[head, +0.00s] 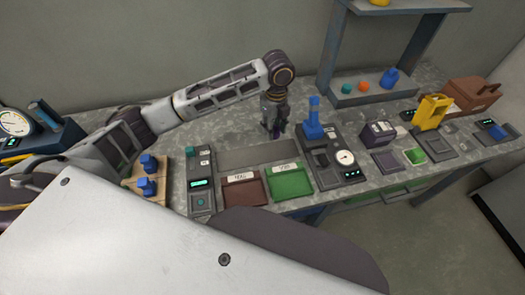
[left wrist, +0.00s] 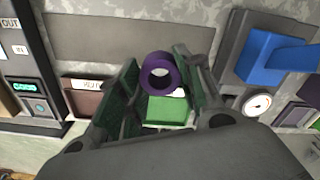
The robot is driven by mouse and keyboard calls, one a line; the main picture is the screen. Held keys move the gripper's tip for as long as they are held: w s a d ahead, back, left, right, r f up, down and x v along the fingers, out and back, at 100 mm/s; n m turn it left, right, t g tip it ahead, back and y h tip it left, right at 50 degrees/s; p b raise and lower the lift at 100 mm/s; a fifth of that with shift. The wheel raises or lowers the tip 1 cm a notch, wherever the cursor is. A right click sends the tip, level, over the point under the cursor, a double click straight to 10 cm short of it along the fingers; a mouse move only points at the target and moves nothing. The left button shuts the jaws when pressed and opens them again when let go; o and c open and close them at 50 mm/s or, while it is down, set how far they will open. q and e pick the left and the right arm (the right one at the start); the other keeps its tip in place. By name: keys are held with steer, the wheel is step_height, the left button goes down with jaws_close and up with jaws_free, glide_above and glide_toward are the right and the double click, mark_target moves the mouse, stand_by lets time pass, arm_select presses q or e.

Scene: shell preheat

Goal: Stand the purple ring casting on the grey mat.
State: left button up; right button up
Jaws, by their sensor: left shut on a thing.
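The purple ring casting (left wrist: 158,58) is between the fingers of my left gripper in the left wrist view, with its round opening facing the camera. My left gripper (head: 273,129) is shut on it. In the head view, the ring is mostly hidden by the fingers and too small to make out well. The grey mat (head: 258,153) is a plain flat strip behind the two trays. The left gripper is over the mat's far right side in the head view; its exact height above it is unclear. The mat also shows in the left wrist view (left wrist: 110,38). My right gripper is not in view.
A dark red tray (head: 243,190) and a green tray (head: 289,180) lie in front of the mat. A blue-topped device (head: 314,121) stands close right of the gripper. A grey control panel (head: 200,179) borders the mat's left. A shelf (head: 372,92) stands behind.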

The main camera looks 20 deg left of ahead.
arm_select(q)
step_height(320, 180, down, 5)
steer(key=shift+r, duration=0.15)
steer(key=shift+f, duration=2.5)
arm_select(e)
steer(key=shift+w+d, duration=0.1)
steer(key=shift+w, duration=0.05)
